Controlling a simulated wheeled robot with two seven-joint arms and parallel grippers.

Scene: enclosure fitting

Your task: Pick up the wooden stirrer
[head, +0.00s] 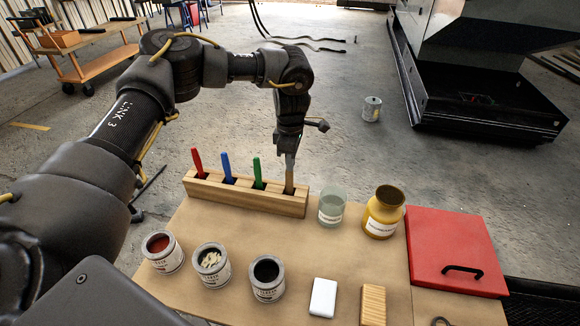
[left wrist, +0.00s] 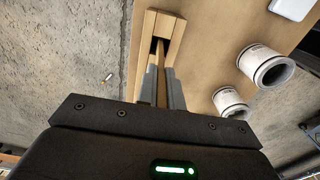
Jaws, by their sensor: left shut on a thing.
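The wooden stirrer (head: 289,178) stands upright in the rightmost slot of a wooden block (head: 240,197) at the back of the table. My left gripper (head: 289,156) is above that slot and shut on the stirrer's upper part. In the left wrist view the stirrer (left wrist: 161,82) shows between the two fingers (left wrist: 161,95), and its lower end is hidden in the block's slot (left wrist: 158,45). My right gripper is not in view.
Red (head: 197,162), blue (head: 227,167) and green (head: 257,172) handles stand in the block's other slots. A glass jar (head: 332,207) and a yellow bottle (head: 384,212) stand to its right. Three cans (head: 211,264) are in front. A red panel (head: 455,250) lies at right.

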